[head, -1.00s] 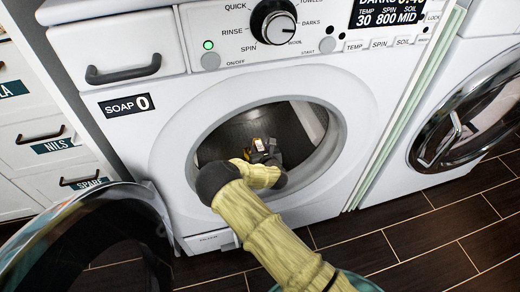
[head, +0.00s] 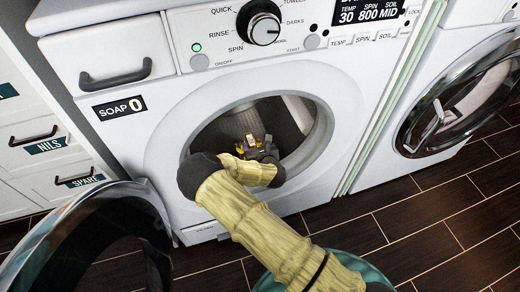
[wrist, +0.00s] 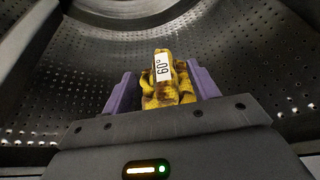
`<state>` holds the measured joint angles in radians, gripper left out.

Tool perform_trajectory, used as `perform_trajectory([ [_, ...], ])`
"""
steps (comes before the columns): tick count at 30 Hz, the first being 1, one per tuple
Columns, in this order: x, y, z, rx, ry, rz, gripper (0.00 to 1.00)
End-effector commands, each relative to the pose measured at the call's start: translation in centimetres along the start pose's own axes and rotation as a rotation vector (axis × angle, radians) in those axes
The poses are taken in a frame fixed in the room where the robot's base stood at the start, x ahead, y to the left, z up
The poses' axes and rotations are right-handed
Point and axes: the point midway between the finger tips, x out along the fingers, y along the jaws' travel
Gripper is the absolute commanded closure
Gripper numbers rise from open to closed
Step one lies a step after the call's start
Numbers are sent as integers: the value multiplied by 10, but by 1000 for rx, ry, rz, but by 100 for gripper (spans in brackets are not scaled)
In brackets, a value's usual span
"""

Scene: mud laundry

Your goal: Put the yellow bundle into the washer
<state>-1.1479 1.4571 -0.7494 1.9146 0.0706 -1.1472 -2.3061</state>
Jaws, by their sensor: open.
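The white washer (head: 165,112) stands in front of me with its round door (head: 95,235) swung open to the left. My arm reaches through the opening, and my gripper (head: 262,147) is inside the drum (head: 215,133). The yellow bundle (wrist: 163,92), with a white "60°" tag, sits between the two purple fingers in the wrist view, inside the perforated drum. The fingers are open on either side of it. I cannot tell whether the bundle touches them or rests on the drum. In the head view the bundle is small and partly hidden by my gripper.
A second washer (head: 455,110) with a closed glass door stands to the right. White labelled drawers (head: 30,135) are at the left. Below my arm a teal rim (head: 365,268) shows on the dark tiled floor (head: 440,240).

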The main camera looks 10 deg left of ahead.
Motion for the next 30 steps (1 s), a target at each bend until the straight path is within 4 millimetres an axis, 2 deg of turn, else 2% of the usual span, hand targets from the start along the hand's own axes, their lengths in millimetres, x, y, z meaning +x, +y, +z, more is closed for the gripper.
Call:
perform_trajectory([
  [1,-12,0,3,-1,3,-2,40],
  [6,-42,0,2,-1,4,-2,40],
  [10,-57,0,1,-1,2,-1,40],
  [14,-62,0,0,0,1,-1,40],
  [30,-62,0,0,0,0,-1,40],
])
